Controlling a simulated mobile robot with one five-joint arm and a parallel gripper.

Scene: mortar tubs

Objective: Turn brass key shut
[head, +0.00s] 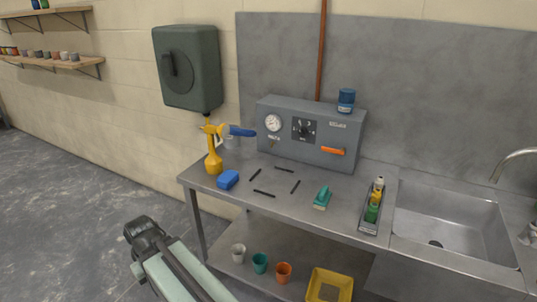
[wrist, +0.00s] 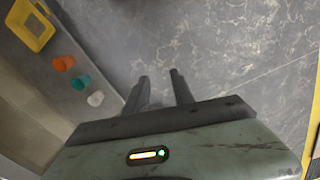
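A grey control box (head: 340,143) stands on the steel bench against the backboard. It has a round white gauge (head: 273,122), a dark dial plate (head: 304,129) and an orange lever handle (head: 333,151) lying about level. A tiny mark shows below the gauge, but I cannot make out a brass key or how it is turned. My gripper (wrist: 159,80) shows in the wrist view with its two dark fingers apart and nothing between them. It is over the bare floor in front of the bench, away from the box. My arm shows at the lower left of the head view.
A sink (head: 450,222) is at right. Cups and a yellow tub (head: 330,284) sit below. The left floor is clear.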

